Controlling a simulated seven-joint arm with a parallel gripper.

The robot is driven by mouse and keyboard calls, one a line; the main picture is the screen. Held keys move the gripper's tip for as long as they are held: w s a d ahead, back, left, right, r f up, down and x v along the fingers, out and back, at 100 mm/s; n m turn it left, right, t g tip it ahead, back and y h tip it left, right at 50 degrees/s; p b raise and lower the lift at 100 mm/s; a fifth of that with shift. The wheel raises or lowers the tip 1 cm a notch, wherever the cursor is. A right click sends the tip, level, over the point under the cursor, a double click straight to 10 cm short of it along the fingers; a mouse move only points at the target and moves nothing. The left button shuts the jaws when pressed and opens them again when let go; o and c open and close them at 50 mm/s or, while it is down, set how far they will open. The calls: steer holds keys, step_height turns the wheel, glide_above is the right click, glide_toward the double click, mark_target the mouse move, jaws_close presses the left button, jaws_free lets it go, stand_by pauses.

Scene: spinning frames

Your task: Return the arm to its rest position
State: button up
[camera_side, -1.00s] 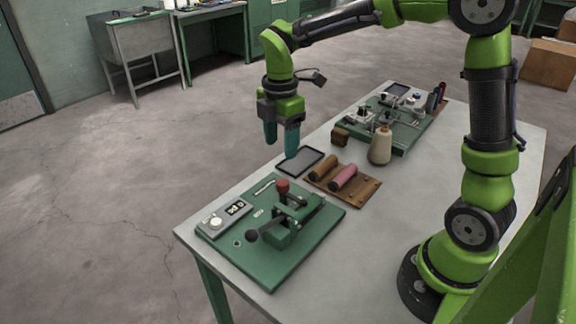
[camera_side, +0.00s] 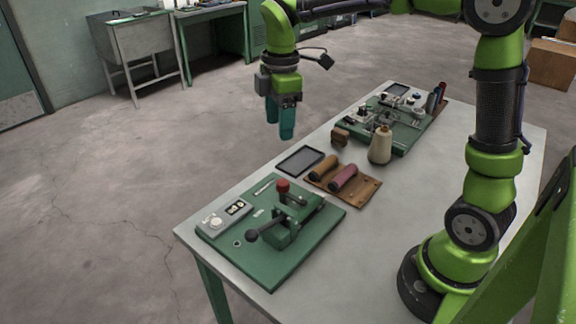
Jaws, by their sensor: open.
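My gripper (camera_side: 280,122) hangs in the air with its teal fingers pointing down, above and beyond the far left edge of the table (camera_side: 370,245). Its jaws are open and nothing shows between them. My green arm reaches across the top of the view from its base at the right of the table. The gripper is apart from everything on the table.
A green board with a red-knobbed lever press (camera_side: 283,186) lies at the near left of the table. A black tray (camera_side: 299,160), brown and pink spools (camera_side: 343,178) on a brown board, a cream thread cone (camera_side: 380,145) and a second green fixture board (camera_side: 408,135) lie farther back. The table's front middle is bare.

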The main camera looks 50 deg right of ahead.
steer(key=s+r+m+t+y, duration=0.1)
steer(key=s+m+t, duration=0.5)
steer(key=s+m, duration=0.9)
steer(key=shift+s+a+r+m+t+y, duration=0.2)
steer(key=shift+s+r+m+t+y, duration=0.15)
steer(key=shift+m, duration=0.55)
